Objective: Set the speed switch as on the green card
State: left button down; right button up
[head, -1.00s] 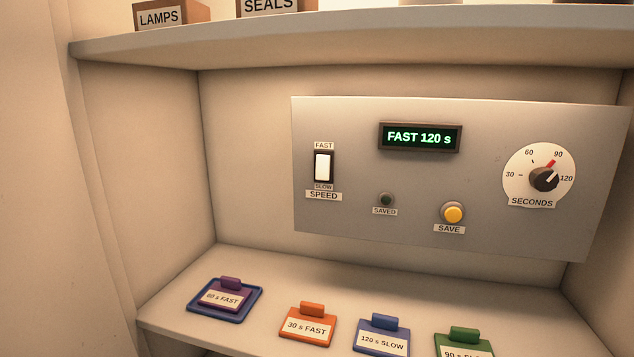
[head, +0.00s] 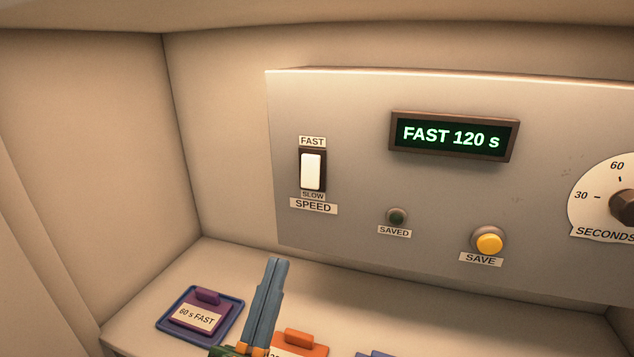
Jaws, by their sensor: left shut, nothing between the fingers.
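The speed switch (head: 311,172) is a white rocker in a dark frame on the grey panel, with FAST above it and SLOW below. The display (head: 452,137) reads FAST 120 s. My left gripper (head: 277,262) is shut and empty. It points up from the bottom edge, below the switch and apart from the panel. The green card is outside the current head view. My right gripper is not in view.
A purple 60 s FAST card (head: 196,316) lies on a blue tray (head: 162,324) at left. An orange card (head: 305,340) is partly cut off beside my gripper. The panel also has a SAVED lamp (head: 397,217), yellow SAVE button (head: 489,243) and SECONDS dial (head: 597,212).

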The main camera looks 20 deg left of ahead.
pick_arm(q)
jog(key=s, duration=0.3)
jog(key=b, duration=0.4)
send_near(308, 173)
notch_tip(308, 173, up, 2)
jog(key=s, duration=0.1)
jog(key=w, duration=0.1)
jog(key=w+r+p, duration=0.1)
jog(key=w, duration=0.1)
jog(key=w+p, duration=0.1)
jog(key=w, duration=0.1)
jog(key=shift+d+r, duration=0.1)
jog(key=shift+r, duration=0.2)
jog(key=shift+w+f, duration=0.15)
jog(key=shift+w, duration=0.25)
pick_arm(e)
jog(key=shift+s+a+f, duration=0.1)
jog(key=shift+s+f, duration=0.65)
